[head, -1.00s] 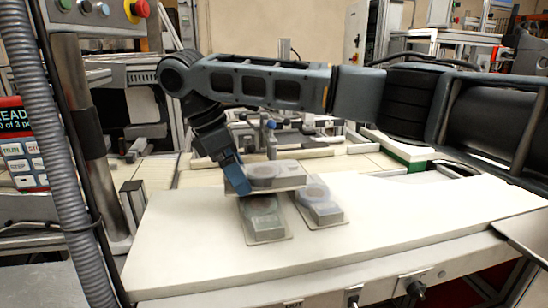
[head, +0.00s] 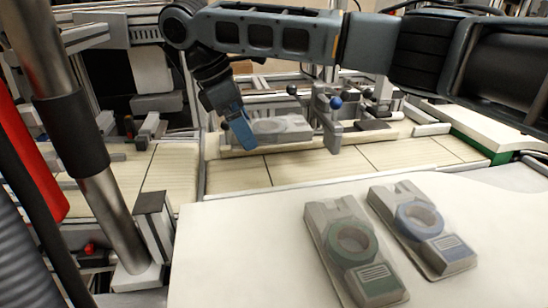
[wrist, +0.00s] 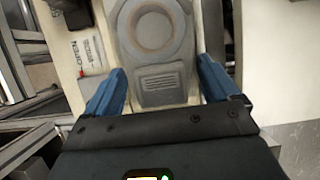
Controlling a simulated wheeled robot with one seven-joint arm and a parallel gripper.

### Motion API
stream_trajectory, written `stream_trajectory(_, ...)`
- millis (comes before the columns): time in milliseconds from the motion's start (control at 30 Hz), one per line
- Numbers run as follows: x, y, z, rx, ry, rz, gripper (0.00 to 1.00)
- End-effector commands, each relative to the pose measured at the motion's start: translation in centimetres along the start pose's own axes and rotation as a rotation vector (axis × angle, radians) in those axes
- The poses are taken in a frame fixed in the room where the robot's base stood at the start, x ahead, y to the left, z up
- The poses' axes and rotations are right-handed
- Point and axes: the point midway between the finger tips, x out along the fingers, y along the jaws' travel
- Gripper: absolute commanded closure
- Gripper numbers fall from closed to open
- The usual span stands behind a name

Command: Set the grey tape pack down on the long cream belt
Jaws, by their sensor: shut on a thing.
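My gripper (head: 252,135) is shut on the grey tape pack (head: 281,128), a flat tray-like pack with a round reel. In the wrist view the pack (wrist: 162,88) lies between the two blue fingers of my gripper (wrist: 160,70), with its ring and a ribbed label patch showing. In the head view the pack shows level at the far side of the long cream belt (head: 310,168), near its back rail. Whether it touches the belt or hangs above it I cannot tell.
A green-ringed pack (head: 352,245) and a blue-ringed pack (head: 420,225) lie on the white table (head: 240,260) in front. A steel post (head: 85,145) rises at left. The belt's near part is clear.

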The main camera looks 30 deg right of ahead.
Motion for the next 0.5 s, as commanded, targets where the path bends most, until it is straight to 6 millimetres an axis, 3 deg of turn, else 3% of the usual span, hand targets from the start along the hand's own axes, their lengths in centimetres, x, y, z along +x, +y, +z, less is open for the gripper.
stream_trajectory(200, 3.7, -0.1, -1.4, 0.001, -0.002, -0.002, 0.48)
stream_trajectory(500, 6.0, -0.1, -2.4, 0.0, -0.002, -0.002, 0.48)
